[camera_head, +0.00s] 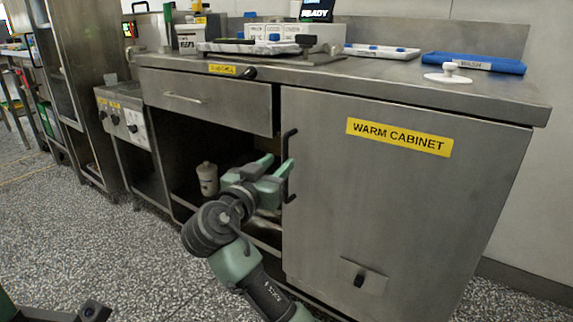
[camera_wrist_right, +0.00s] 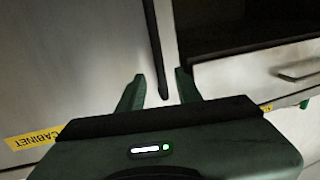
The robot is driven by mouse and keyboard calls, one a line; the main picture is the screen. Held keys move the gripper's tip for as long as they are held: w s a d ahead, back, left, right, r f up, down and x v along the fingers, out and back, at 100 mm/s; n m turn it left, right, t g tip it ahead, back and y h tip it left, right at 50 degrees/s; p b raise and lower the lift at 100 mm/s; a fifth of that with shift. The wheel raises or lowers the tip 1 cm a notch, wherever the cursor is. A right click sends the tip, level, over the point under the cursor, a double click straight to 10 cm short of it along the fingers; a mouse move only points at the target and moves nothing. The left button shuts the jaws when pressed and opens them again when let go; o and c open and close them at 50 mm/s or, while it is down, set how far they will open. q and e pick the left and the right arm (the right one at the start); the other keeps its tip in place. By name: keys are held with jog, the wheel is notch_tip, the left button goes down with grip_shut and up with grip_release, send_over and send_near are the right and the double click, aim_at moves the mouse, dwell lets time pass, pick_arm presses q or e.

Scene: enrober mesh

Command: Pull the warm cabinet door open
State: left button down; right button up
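The warm cabinet door (camera_head: 400,200) is a grey steel panel with a yellow "WARM CABINET" label (camera_head: 398,136); it looks closed. Its black vertical bar handle (camera_head: 291,140) is near the door's left edge. My right gripper (camera_head: 278,166) is at the handle, its green fingers pointing at it. In the right wrist view the gripper (camera_wrist_right: 161,88) is open, and the handle (camera_wrist_right: 154,45) reaches down between the two fingers, with a gap visible on each side. Whether either finger touches the bar is not clear.
A small black latch (camera_head: 360,278) is low on the door. The worktop (camera_head: 400,80) overhangs the door. The speckled floor (camera_head: 110,250) in front is clear.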

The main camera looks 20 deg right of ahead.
aim_at(285, 158)
jog(key=b+x, duration=0.1)
jog(key=x, duration=0.4)
jog(key=shift+w, duration=0.1)
jog(key=shift+f, duration=0.1)
grip_shut()
dwell(1.2)
